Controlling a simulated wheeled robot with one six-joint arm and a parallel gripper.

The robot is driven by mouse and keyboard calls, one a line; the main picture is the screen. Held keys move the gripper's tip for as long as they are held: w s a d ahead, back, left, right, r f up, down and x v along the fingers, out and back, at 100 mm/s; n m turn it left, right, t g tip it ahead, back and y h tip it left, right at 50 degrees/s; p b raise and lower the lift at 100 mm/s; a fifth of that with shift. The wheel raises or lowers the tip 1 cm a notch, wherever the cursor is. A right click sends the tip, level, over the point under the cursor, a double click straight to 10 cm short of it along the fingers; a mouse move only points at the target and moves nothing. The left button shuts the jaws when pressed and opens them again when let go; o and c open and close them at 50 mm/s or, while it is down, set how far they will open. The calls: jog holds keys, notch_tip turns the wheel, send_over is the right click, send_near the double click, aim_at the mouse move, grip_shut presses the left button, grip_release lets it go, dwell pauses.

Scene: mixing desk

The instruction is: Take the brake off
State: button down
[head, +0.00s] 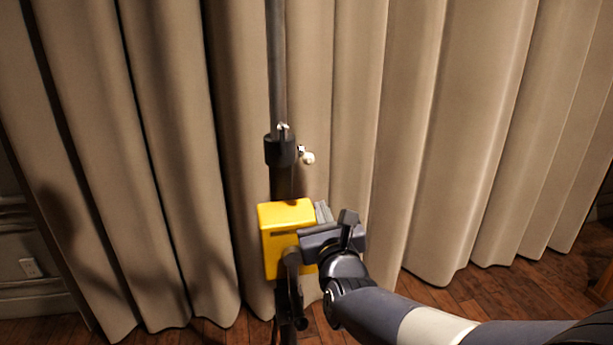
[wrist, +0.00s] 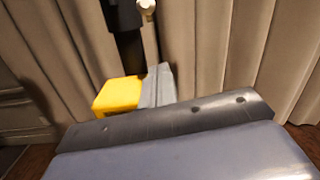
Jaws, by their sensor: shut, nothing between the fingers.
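A yellow box (head: 287,215) is mounted on a dark upright pole (head: 277,70). It also shows in the wrist view (wrist: 118,95), left of centre. A dark grey rounded part (head: 291,262), perhaps a lever, stands in front of the box's lower face; I cannot tell whether it is the brake. My gripper (head: 323,212) is at the box's right side, its grey fingers shut and empty. In the wrist view the fingers (wrist: 157,85) appear right beside the box; whether they touch it is unclear. My gripper's body hides the box's lower right.
A black collar (head: 280,151) with a pale knob (head: 307,157) sits on the pole above the box. Beige curtains (head: 420,130) hang close behind. Wooden floor (head: 480,300) shows at the lower right, and a wall socket (head: 30,268) at the lower left.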

aim_at(306, 156)
jog(key=p+x, duration=0.3)
jog(key=x, duration=0.7)
jog(key=shift+w, duration=0.1)
jog(key=r, duration=0.1)
jog(key=s+r+p, duration=0.1)
jog(key=r+p, duration=0.1)
jog(key=shift+s+r, duration=0.2)
jog(key=shift+s, duration=0.2)
jog(key=shift+a+r, duration=0.1)
jog(key=shift+s+r, duration=0.15)
jog(key=shift+r+g+p, duration=0.1)
jog(key=shift+g+p, duration=0.2)
jog(key=shift+p, duration=0.1)
